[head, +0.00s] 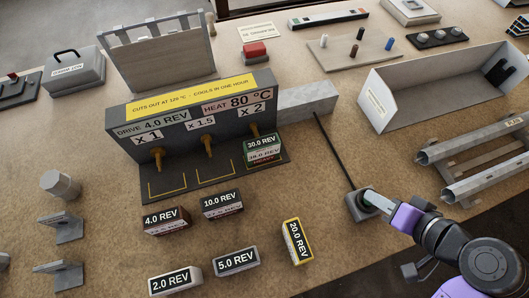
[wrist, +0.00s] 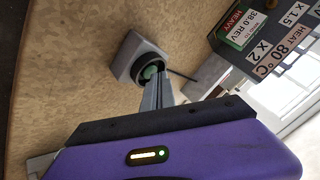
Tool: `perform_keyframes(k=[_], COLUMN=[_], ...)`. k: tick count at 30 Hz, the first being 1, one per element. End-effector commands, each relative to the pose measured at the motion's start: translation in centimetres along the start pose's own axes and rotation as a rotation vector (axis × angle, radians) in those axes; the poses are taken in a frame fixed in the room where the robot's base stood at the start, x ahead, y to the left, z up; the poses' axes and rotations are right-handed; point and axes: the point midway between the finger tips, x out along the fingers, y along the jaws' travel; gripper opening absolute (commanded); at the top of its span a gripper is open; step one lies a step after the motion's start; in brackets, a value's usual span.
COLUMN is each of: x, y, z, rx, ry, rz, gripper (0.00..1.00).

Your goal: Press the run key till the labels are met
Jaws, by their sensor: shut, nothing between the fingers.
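The drive unit (head: 125,150) reads DRIVE 4.0 REV and HEAT 80 °C, with positions X 1, X 1.5 and X 2. A block (head: 264,147) labelled 30.0 REV and 38.0 REV stands under X 2; the wrist view (wrist: 240,28) shows HEAVY on it.
Loose blocks lie in front: 4.0 REV (head: 166,220), 10.0 REV (head: 221,204), 2.0 REV (head: 174,281), 5.0 REV (head: 236,262) and 20.0 REV (head: 297,242). The yellow-marked bays under X 1 and X 1.5 are empty. Metal tubes (head: 470,150) on a rack and a white bin (head: 400,108) stand right.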

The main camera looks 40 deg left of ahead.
Motion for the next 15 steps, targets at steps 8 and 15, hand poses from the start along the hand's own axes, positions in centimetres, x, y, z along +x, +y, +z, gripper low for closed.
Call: perform_keyframes(k=[8, 15], x=[0.49, 0.49], y=[0.35, 0.34], z=[0.39, 0.41], rx=[0.0, 0.001], ry=[-0.001, -0.002], rz=[0.0, 0.0], gripper=[0.0, 0.0])
